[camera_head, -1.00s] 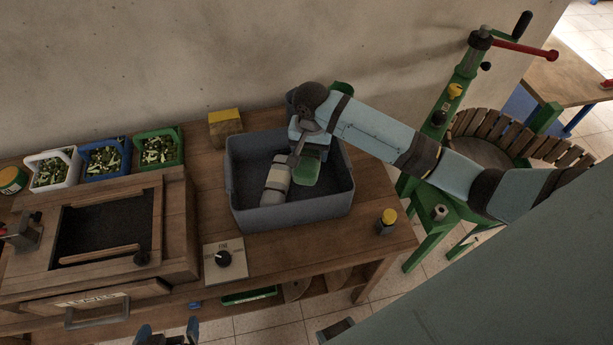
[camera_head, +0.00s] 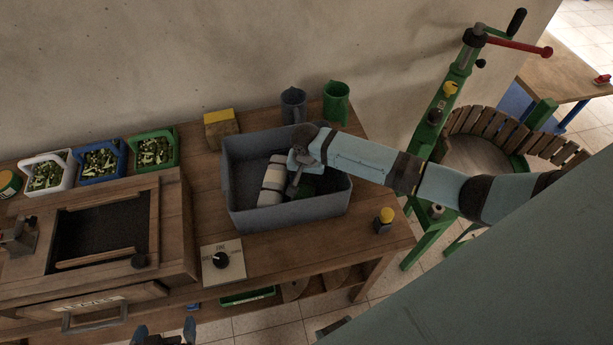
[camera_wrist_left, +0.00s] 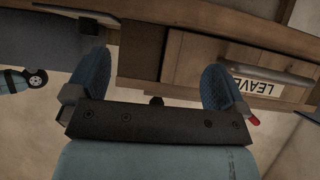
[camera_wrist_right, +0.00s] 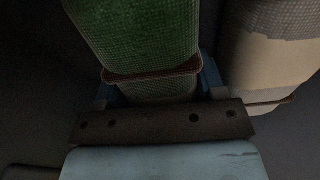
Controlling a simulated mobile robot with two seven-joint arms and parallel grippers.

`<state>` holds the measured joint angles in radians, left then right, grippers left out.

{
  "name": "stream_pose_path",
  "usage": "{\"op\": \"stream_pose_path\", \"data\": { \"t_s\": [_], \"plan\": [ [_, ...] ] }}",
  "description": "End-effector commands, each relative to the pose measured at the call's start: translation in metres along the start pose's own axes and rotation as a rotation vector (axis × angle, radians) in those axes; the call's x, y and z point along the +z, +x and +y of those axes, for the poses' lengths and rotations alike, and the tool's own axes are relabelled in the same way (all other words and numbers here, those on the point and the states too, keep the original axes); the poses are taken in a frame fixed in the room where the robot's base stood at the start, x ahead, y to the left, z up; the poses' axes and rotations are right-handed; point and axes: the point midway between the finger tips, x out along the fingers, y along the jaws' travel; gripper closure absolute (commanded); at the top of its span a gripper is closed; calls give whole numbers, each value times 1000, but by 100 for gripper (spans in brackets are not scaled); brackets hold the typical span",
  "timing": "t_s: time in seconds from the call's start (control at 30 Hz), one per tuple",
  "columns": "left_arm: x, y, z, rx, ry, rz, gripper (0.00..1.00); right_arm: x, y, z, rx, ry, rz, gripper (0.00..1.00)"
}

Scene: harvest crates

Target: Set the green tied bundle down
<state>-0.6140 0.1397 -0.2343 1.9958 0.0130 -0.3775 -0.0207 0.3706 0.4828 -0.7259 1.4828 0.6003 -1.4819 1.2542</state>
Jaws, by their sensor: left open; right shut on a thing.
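The green tied bundle (camera_wrist_right: 140,35) shows large in the right wrist view, with a reddish-brown tie around it. In the head view only a dark green part (camera_head: 308,184) of it shows; my arm covers the rest. My right gripper (camera_head: 295,180) is shut on it, down inside the grey bin (camera_head: 230,205). A cream and grey bundle (camera_head: 272,180) lies in the bin just left of it, and also shows in the right wrist view (camera_wrist_right: 265,65). My left gripper (camera_wrist_left: 160,90) is open and empty, in front of the bench by the drawer marked LEAVES.
Grey (camera_head: 293,106) and green (camera_head: 337,102) jugs stand behind the bin. A yellow-topped block (camera_head: 221,128) is behind its left corner, a dial plate (camera_head: 222,260) in front. A yellow-capped jar (camera_head: 384,220) stands right. Three small crates (camera_head: 154,150) line the left back.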

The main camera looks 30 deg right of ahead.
Motion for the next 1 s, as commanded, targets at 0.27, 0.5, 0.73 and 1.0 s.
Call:
{"op": "stream_pose_path", "data": {
  "t_s": [0.27, 0.5, 0.73, 1.0],
  "plan": [
    [0, 0, 0, 0, 0, -2, 0, 0, 2, 0, 0, 0, 0, 26],
    [2, 0, 0, 0, 0, -4, 0, 0, 2, 0, 0, 0, 0, 26],
    [2, 0, 0, 1, 0, -4, 0, 0, -23, -1, -3, 0, 1, 26],
    [1, 0, 0, 1, 0, -3, 0, -1, -82, -1, -4, -1, 2, 26]
  ]
}}
